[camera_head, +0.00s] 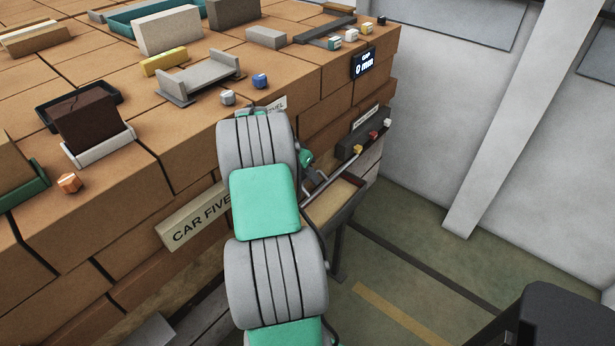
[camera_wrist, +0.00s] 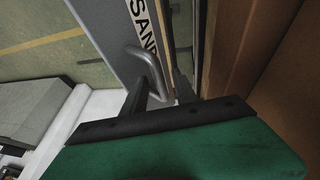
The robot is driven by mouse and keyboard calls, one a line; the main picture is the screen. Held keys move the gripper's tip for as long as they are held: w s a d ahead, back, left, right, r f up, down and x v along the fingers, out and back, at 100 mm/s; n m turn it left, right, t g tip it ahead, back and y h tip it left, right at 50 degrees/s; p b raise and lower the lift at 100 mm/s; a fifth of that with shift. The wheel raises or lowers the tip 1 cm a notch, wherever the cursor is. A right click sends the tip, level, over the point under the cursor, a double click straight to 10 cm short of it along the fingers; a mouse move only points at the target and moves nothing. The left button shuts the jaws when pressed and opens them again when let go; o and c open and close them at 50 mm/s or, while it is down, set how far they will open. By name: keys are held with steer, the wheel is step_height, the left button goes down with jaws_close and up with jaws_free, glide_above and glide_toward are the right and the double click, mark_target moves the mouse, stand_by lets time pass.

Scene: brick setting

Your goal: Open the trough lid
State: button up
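The trough (camera_head: 349,212) is a dark grey box on a leg at the right of the brick stack in the head view, with a tan surface framed by its rim. In the wrist view, a grey panel (camera_wrist: 100,14) lettered "SAN…" carries a bent grey bar handle (camera_wrist: 148,62). I cannot tell whether this panel is the lid or the trough's front. My gripper (camera_wrist: 162,78) has its two dark fingers apart, with part of the handle between them; contact is unclear. In the head view my arm largely hides the gripper.
The brick stack (camera_head: 180,120) rises close beside the trough and carries blocks, trays and small coloured cubes. A dark ledge with small cubes (camera_head: 365,136) is just above the trough. The floor (camera_head: 420,265) to the right is mostly clear.

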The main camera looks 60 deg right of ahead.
steer(key=v, duration=0.7)
steer(key=shift+r, duration=0.35)
steer(key=shift+w+a, duration=0.1)
